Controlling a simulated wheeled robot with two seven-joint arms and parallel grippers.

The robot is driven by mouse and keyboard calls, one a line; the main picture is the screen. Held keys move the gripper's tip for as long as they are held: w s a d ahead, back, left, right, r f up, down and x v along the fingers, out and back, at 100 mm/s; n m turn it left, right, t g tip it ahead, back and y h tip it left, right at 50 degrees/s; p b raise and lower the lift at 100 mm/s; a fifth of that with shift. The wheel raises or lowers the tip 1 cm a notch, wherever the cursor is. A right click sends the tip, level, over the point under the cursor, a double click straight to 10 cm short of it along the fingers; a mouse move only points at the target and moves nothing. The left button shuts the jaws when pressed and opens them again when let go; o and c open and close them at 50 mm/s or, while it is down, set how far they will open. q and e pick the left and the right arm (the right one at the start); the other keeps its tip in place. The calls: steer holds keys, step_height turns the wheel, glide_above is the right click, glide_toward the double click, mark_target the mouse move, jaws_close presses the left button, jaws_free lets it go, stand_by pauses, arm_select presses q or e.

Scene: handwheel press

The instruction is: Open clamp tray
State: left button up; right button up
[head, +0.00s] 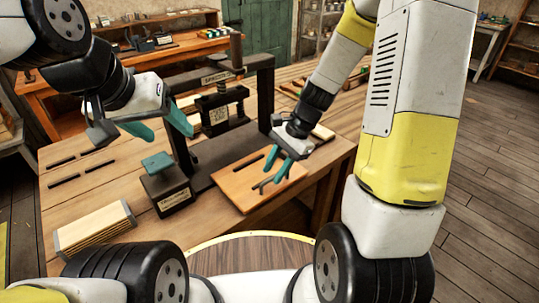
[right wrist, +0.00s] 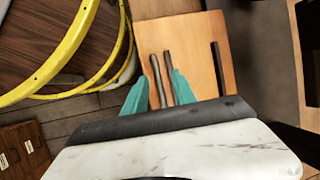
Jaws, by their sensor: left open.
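The tray (head: 232,186) is a flat orange-brown wooden board at the front of the press, level with the tabletop. It also shows in the right wrist view (right wrist: 195,50), with two thin dark bars (right wrist: 157,82) and a dark slot (right wrist: 217,68) on it. My right gripper (head: 274,168) is over the tray's right part, its teal fingers apart. In the right wrist view the bars lie between the fingertips (right wrist: 159,80); contact cannot be told. My left gripper (head: 160,122) is open and empty, above the table to the left of the press.
The dark press frame (head: 264,95) with its screw column stands behind the tray. A dark block with a teal top (head: 157,162) stands left of the tray. A ribbed wooden box (head: 95,230) lies at the front left. The slotted tabletop (head: 110,165) is clear at left.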

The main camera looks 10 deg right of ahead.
steer(key=v, duration=0.7)
steer(key=shift+r, duration=0.15)
steer(key=s+d+r+n+t+h, duration=0.2)
steer(key=s+r+n+t, duration=0.4)
steer(key=s+r+n, duration=0.5)
step_height(320, 180, up, 5)
steer(key=shift+s+d+f+n+t+h, duration=0.1)
steer(key=shift+s+d+n+t+h, duration=0.25)
steer(key=shift+d, duration=0.4)
